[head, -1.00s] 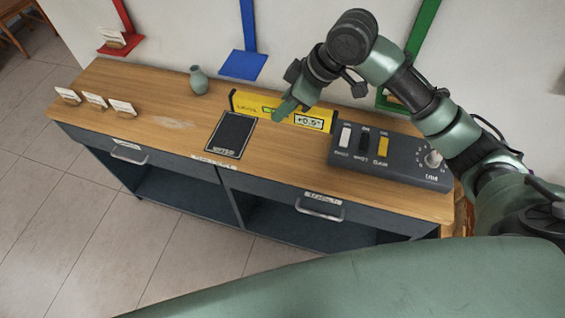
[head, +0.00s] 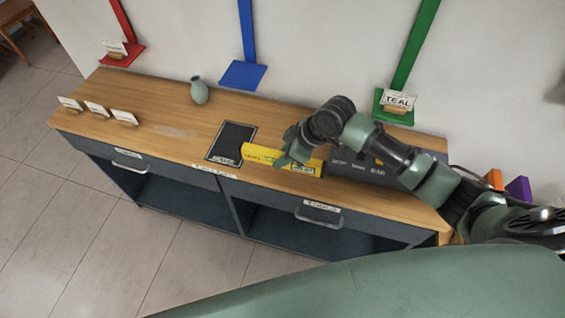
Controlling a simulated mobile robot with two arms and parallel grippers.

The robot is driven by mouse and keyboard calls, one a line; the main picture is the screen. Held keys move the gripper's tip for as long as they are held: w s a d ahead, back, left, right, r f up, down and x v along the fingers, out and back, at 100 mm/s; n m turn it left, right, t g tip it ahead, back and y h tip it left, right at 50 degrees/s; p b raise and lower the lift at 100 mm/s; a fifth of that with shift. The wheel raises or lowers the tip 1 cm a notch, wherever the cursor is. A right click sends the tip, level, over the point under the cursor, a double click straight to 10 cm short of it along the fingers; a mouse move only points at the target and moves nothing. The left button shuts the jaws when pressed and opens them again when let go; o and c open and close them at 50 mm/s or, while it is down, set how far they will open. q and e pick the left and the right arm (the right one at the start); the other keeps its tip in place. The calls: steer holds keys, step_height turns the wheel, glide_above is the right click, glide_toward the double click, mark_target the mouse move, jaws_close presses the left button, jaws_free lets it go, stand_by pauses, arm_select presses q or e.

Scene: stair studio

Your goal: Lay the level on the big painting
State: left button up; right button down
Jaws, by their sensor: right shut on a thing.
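The yellow level (head: 257,152) is over the wooden counter, right of the dark mat. My right gripper (head: 288,158) is shut on it near its middle and covers part of it. The level's small display shows near its right end. It overlaps the left end of the grey console in the picture; its height above the counter is hard to tell. No painting is in view. My left gripper is not in view.
A green vase (head: 199,91) stands at the back, with several small cards at left. My right arm partly hides the grey console (head: 342,160). Coloured shelves line the wall.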

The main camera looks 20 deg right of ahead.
step_height(320, 180, down, 4)
steer(key=shift+r+p, duration=0.15)
steer(key=shift+p, duration=0.55)
steer(key=shift+f, duration=0.25)
steer(key=c, duration=1.2)
jaws_free()
steer(key=shift+f, duration=0.1)
steer(key=shift+b, duration=0.3)
steer(key=b+v, duration=0.2)
steer(key=v, duration=0.4)
steer(key=shift+s+d+r, duration=0.2)
steer(key=shift+d+r, duration=0.05)
steer(key=shift+d, duration=0.05)
steer(key=shift+s+d+r, duration=0.15)
steer(key=shift+r, duration=0.35)
